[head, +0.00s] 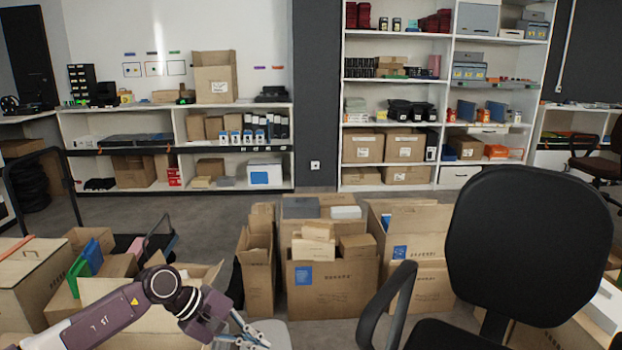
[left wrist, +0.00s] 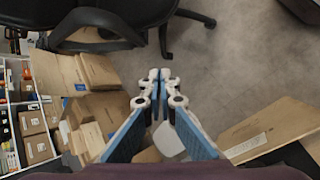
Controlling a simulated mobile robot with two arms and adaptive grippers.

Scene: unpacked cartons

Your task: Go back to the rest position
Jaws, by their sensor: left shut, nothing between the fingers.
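My left arm comes in from the lower left of the head view. Its gripper (head: 256,340) is at the bottom edge, left of the middle, in front of the open cartons. In the left wrist view the two blue-padded fingers (left wrist: 160,76) meet at their tips, with nothing between them. They hang above the grey floor, between cartons and the base of a chair. My right gripper is in neither view.
An open carton (head: 330,287) packed with smaller boxes stands mid-floor, with a tall narrow carton (head: 257,270) beside it. A black office chair (head: 528,245) fills the right foreground. More cartons (head: 32,275) stand at left. Shelves (head: 393,186) line the back wall, with bare floor before them.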

